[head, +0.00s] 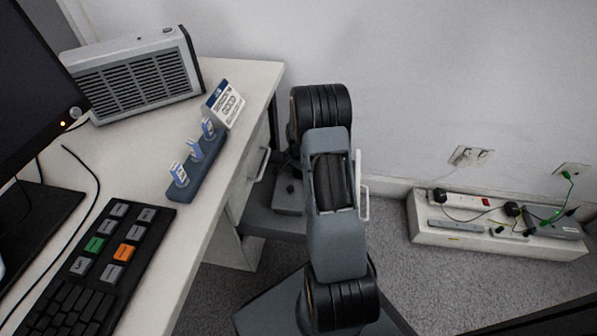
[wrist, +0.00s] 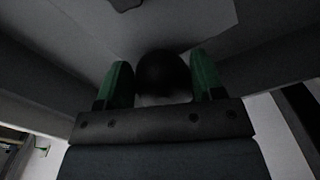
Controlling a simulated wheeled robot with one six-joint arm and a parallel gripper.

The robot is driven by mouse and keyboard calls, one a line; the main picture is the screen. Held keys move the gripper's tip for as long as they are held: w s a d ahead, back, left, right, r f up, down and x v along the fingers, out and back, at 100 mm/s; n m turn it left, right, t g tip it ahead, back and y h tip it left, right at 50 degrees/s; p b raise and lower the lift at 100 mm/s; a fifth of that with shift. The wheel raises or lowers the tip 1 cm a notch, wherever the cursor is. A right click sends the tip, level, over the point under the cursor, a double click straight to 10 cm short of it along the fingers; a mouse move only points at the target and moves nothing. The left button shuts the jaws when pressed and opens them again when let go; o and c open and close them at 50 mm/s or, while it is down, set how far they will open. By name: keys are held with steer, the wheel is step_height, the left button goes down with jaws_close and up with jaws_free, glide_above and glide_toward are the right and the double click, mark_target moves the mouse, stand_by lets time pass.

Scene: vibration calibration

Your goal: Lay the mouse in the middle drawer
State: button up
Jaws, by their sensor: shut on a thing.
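The mouse (wrist: 163,77) shows in the wrist view as a dark rounded shape, and its far side is hidden. My gripper (wrist: 163,84) is shut on it, with one green finger on each side. A drawer below the desk's top one is pulled out; its white handle (head: 364,190) shows right of my arm in the head view. Grey surfaces like a drawer's floor and walls (wrist: 45,85) surround my gripper in the wrist view. I cannot tell whether the mouse touches the floor. In the head view my arm hides the mouse and fingers.
The white desk (head: 222,165) holds a keyboard (head: 100,255), a blue card holder (head: 195,165), a grey vented box (head: 135,75) and a monitor (head: 30,80). The top drawer's handle (head: 264,163) sits close to the desk. A white power box (head: 500,235) with cables lies on the carpet at right.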

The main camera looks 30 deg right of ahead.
steer(key=shift+f, duration=0.55)
steer(key=o, duration=0.9)
steer(key=shift+o, duration=0.2)
step_height(320, 180, up, 13)
steer(key=p, duration=0.5)
steer(key=shift+r, duration=0.15)
